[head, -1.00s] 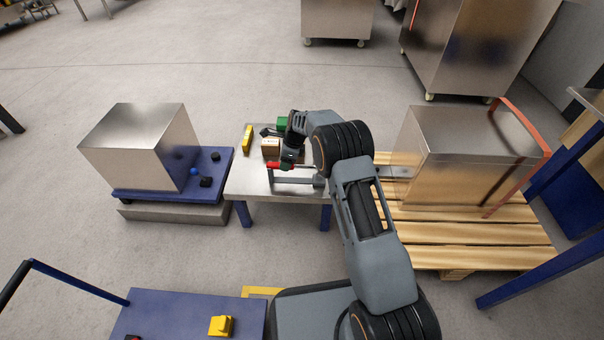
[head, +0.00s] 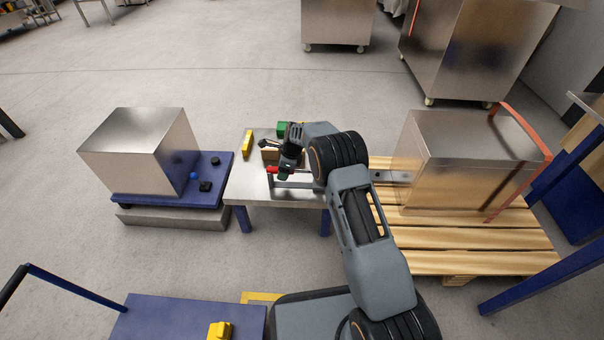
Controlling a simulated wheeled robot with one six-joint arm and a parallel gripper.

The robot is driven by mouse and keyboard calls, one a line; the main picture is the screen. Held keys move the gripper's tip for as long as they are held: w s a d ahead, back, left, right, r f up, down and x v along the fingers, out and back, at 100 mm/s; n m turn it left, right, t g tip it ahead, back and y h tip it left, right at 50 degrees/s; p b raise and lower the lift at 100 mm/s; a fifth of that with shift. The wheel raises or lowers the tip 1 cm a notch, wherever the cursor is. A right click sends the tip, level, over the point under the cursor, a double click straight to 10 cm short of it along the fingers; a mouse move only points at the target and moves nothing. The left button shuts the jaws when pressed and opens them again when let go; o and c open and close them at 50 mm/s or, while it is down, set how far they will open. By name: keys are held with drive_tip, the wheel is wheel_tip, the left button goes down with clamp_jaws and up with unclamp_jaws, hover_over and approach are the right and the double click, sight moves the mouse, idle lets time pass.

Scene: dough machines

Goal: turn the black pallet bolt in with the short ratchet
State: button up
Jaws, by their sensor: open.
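My gripper (head: 283,175) hangs over the small steel table (head: 250,187), pointing down beside a red-handled tool (head: 271,169). It is open; its fingertips are small, and I cannot tell whether they touch the tool. I cannot tell whether this tool is the short ratchet. A dark tool-like item (head: 267,143) lies farther back on the table. The wooden pallet (head: 470,236) is at the right, carrying a steel box (head: 455,165). A small dark spot (head: 377,174) shows at the pallet's left side; I cannot tell whether it is the black bolt.
A yellow item (head: 247,144), a green item (head: 283,128) and a brown block (head: 270,155) are on the table. A blue cart (head: 150,199) with a steel box (head: 143,150) stands left.

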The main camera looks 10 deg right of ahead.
drive_tip(key=shift+p, duration=0.4)
idle(0.3)
clamp_jaws()
idle(0.5)
drive_tip(key=shift+r+p, duration=0.65)
drive_tip(key=shift+r, duration=0.1)
drive_tip(key=shift+r+p, duration=2.25)
drive_tip(key=shift+r, duration=0.65)
